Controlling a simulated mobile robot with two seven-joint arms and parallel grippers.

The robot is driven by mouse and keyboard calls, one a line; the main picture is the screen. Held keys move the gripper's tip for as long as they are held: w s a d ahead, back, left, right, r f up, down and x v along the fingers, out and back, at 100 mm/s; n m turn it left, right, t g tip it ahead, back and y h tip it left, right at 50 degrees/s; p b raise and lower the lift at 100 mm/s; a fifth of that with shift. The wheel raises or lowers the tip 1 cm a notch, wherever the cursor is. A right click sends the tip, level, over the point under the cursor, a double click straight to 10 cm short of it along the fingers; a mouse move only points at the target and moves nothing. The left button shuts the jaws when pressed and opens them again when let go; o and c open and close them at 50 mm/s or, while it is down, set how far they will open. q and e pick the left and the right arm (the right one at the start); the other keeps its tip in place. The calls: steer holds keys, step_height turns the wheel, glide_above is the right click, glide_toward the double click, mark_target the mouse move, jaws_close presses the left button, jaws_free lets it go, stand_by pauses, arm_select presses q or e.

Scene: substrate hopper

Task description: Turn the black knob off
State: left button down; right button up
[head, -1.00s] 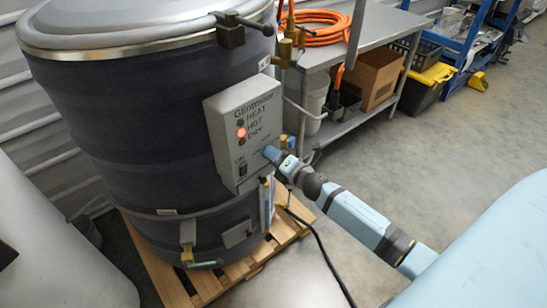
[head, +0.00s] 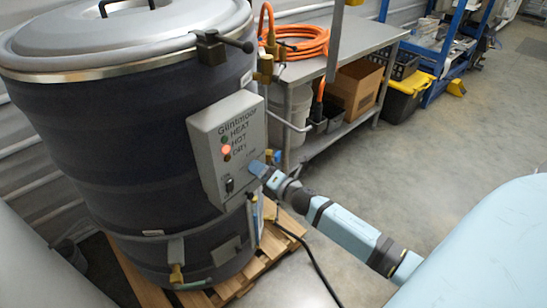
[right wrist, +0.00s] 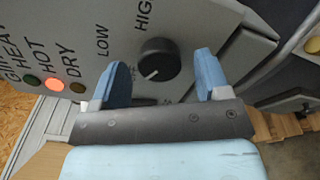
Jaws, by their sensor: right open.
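A grey control box (head: 215,150) is mounted on the dark blue drum (head: 95,140). The knob's white pointer line points down-left, away from the LOW and HIGH labels. My right gripper (head: 259,168) is at the panel's right side. In the right wrist view its blue fingers (right wrist: 160,72) are open on either side of the knob, with visible gaps. The HOT light (right wrist: 54,84) glows red-orange. My left gripper is out of view.
A clamp handle (head: 222,45) juts from the drum rim. The drum stands on a wooden pallet (head: 140,275). A metal bench (head: 360,40) with an orange hose (head: 300,42) stands behind. A black cable crosses the floor.

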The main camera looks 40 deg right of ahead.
steer(key=s+d+b, duration=0.1)
steer(key=s+d, duration=0.1)
steer(key=s, duration=1.1)
steer(key=shift+d, duration=0.2)
steer(key=s+a+f+m+g, duration=0.3)
steer(key=s+a+f+m, duration=0.35)
steer(key=a+m, duration=0.4)
steer(key=s+a+f+m+g, duration=0.4)
steer(key=s+a+f+m, duration=0.25)
steer(key=a+m, duration=0.4)
step_height(320, 180, up, 11)
steer(key=d+m+p, duration=0.1)
steer(key=p, duration=1.1)
steer(key=shift+s+d+r+m, duration=0.15)
steer(key=shift+s+d+m, duration=0.15)
steer(key=shift+s+d, duration=0.05)
